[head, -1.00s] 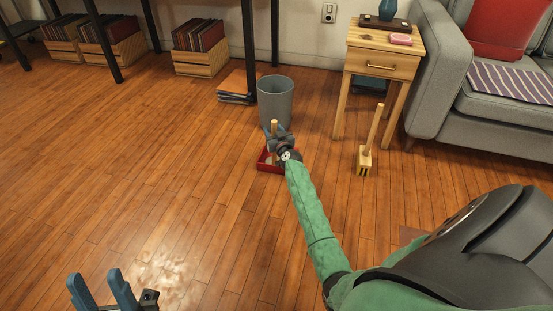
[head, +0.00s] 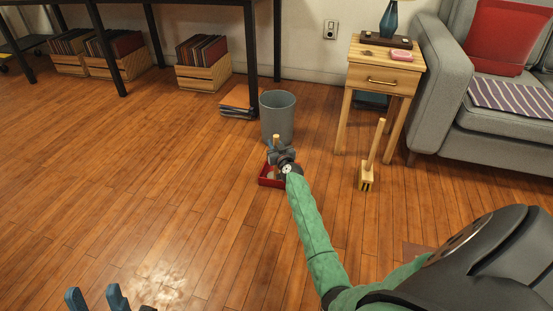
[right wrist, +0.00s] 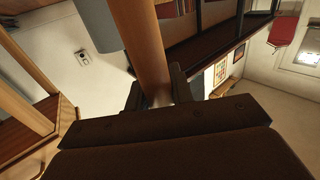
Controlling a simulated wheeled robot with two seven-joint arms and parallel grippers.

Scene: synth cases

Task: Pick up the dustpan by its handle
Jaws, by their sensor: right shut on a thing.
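The red dustpan (head: 268,179) is on the wood floor in front of the grey bin, partly hidden by my right gripper and arm. Its wooden handle stands upright, with its top (head: 276,138) showing above my right gripper (head: 278,150). In the right wrist view the handle (right wrist: 143,45) runs between the two dark fingers, and my right gripper (right wrist: 155,95) is shut on it. I cannot tell if the pan is clear of the floor. My left gripper (head: 94,299) is at the bottom left edge, fingers apart and empty.
The grey bin (head: 278,117) stands just behind the dustpan. A wooden brush (head: 368,165) stands upright to the right, near the side table (head: 386,75) and grey sofa (head: 445,95). Crates (head: 203,70) are under the desk. The floor at left is clear.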

